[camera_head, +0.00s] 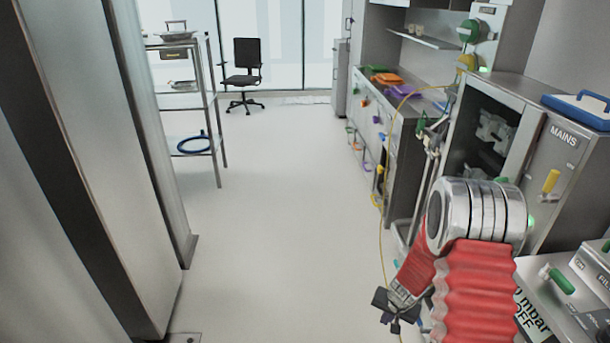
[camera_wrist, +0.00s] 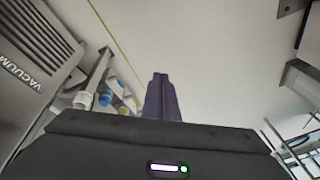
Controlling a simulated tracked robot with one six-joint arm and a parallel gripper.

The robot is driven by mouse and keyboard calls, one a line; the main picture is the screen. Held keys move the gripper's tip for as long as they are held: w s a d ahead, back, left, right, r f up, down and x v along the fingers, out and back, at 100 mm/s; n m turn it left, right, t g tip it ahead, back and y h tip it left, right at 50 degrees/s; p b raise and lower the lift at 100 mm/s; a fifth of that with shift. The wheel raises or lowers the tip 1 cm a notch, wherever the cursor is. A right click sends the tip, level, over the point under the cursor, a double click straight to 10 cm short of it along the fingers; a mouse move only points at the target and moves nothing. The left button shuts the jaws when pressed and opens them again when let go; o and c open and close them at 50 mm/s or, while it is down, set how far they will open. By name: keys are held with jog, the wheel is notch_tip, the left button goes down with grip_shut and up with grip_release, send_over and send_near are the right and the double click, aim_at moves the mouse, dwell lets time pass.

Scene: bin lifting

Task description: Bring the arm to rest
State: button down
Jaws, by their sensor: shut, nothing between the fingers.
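My arm, with red sleeves and a shiny metal joint, is folded at the lower right of the head view. My gripper (camera_head: 394,307) hangs at its lower end, dark and pointing down over the pale floor. In the wrist view my gripper (camera_wrist: 161,85) shows its dark fingers together in the middle, with nothing between them. Part of the arm hides the lower front of the bench behind it.
A cabinet marked MAINS (camera_head: 563,150) and other equipment stand close on the right. Tall metal panels (camera_head: 95,150) line the left. A wire shelf (camera_head: 185,100) and a black chair (camera_head: 243,70) stand farther back. The floor (camera_head: 285,200) between is clear.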

jog(key=s+a+r+n+t, duration=0.1)
jog(key=s+a+r+n, duration=0.1)
jog(key=s+r, duration=0.6)
jog(key=s+a+r+n, duration=0.1)
jog(key=s+a+r, duration=0.3)
jog(key=s+r, duration=0.5)
jog(key=s+a+r+n+t, duration=0.1)
jog(key=s+r, duration=0.8)
jog(key=r, duration=1.5)
jog(key=shift+a+r+n+t, duration=0.35)
jog(key=shift+a+n, duration=0.45)
jog(key=shift+a, duration=0.5)
jog(key=shift+d, duration=0.15)
